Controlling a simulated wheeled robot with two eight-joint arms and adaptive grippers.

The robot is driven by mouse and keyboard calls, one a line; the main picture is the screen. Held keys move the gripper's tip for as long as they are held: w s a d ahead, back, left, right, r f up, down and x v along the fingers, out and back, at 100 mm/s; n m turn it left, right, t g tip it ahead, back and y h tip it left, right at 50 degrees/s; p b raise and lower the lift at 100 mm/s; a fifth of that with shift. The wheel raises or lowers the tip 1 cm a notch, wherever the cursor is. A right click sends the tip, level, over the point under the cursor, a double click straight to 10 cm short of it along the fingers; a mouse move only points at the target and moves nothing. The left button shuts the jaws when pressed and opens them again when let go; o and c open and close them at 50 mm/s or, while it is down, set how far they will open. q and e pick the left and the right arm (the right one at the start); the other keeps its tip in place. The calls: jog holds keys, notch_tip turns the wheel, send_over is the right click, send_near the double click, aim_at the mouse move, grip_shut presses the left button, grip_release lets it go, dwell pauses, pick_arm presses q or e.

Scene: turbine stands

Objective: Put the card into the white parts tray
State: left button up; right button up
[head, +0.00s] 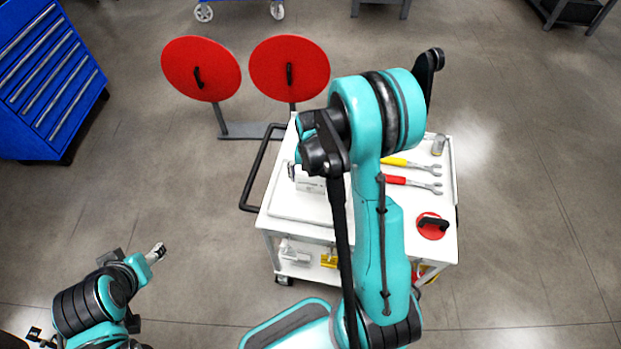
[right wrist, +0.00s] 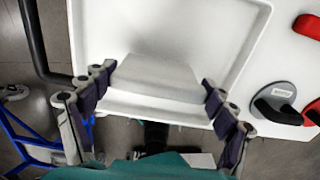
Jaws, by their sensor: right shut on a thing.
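The white card (right wrist: 160,78) spans the gap between the two fingers of my right gripper (right wrist: 155,92) in the right wrist view. The gripper is shut on it. The white parts tray (right wrist: 240,30), with a raised rim, lies behind and below the card. I cannot tell whether the card touches the tray floor. In the head view the card (head: 310,184) shows beside my right wrist, partly hidden by it, over the tray (head: 300,208). My left gripper (head: 157,252) is over bare floor at lower left, away from the cart; its opening is unclear.
The tray is on a white cart (head: 443,205) with a black handle (head: 255,180). Yellow (head: 408,163) and red (head: 412,182) handled tools, a metal cylinder (head: 438,145) and a red disc (head: 432,228) lie to its right. Two red discs (head: 201,69) on stands are behind.

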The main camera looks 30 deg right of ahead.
jog(key=shift+f+b, duration=0.35)
jog(key=o, duration=0.9)
jog(key=shift+r, duration=0.1)
jog(key=shift+r+p, duration=2.4)
jog(key=shift+r, duration=1.1)
